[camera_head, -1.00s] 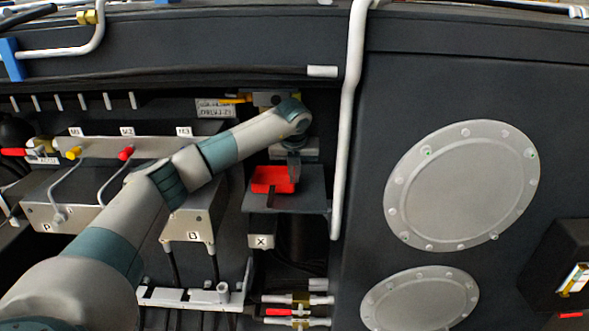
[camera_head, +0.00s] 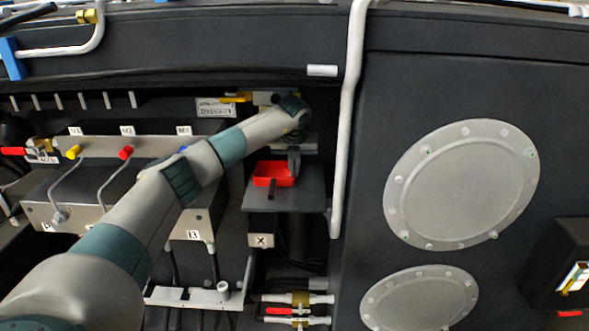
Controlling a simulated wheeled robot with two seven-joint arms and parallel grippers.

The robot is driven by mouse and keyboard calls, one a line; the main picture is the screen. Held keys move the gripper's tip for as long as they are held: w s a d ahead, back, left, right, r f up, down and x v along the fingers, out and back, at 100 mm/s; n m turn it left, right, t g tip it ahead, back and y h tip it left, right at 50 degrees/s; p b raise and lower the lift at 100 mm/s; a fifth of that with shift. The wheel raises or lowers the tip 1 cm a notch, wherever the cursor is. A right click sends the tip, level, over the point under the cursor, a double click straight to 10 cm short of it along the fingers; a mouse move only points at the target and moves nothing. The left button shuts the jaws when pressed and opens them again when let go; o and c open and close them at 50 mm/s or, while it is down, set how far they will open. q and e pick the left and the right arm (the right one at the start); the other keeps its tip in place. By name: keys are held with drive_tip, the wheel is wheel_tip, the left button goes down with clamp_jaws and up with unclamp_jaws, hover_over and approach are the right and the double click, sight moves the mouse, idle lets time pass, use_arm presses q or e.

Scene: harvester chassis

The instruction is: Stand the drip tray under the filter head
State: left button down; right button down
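The red drip tray (camera_head: 266,181) is over a dark flat shelf (camera_head: 308,197), right of the middle block of valves. Its open inside faces me. A small dark piece shows at its front wall; I cannot tell whether it is a fingertip or part of the tray. My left gripper (camera_head: 293,162) points down at the tray's right back corner, its fingers overlapping the tray in view. I cannot tell whether they are shut on it. The filter head is not clearly seen; my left wrist covers the area above the shelf. My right gripper is not in view.
A white pipe (camera_head: 346,130) runs down close to the shelf's right side. The manifold block (camera_head: 100,146) with yellow and red fittings lies left, partly behind my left arm. Below the shelf are an X label (camera_head: 261,241) and hose couplings (camera_head: 300,299). Round covers (camera_head: 462,185) are at right.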

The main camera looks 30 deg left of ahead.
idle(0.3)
use_arm(q)
drive_tip(key=c, duration=2)
unclamp_jaws()
drive_tip(key=shift+r, duration=0.15)
drive_tip(key=shift+s+d+r, duration=0.1)
drive_tip(key=shift+s+r, duration=0.05)
drive_tip(key=shift+r, duration=0.15)
drive_tip(key=shift+b+v, duration=0.75)
drive_tip(key=shift+v, duration=0.2)
drive_tip(key=s+d+b, duration=0.2)
drive_tip(key=s, duration=0.1)
drive_tip(key=s+d+b, duration=0.1)
drive_tip(key=s+b, duration=0.1)
drive_tip(key=s, duration=0.1)
drive_tip(key=s+d+b, duration=0.1)
drive_tip(key=s+d, duration=0.1)
drive_tip(key=s, duration=0.1)
drive_tip(key=shift+d+b, duration=0.3)
drive_tip(key=shift+b, duration=0.1)
drive_tip(key=shift+s+d+r, duration=0.15)
drive_tip(key=shift+s+d, duration=0.25)
drive_tip(key=shift+s, duration=0.3)
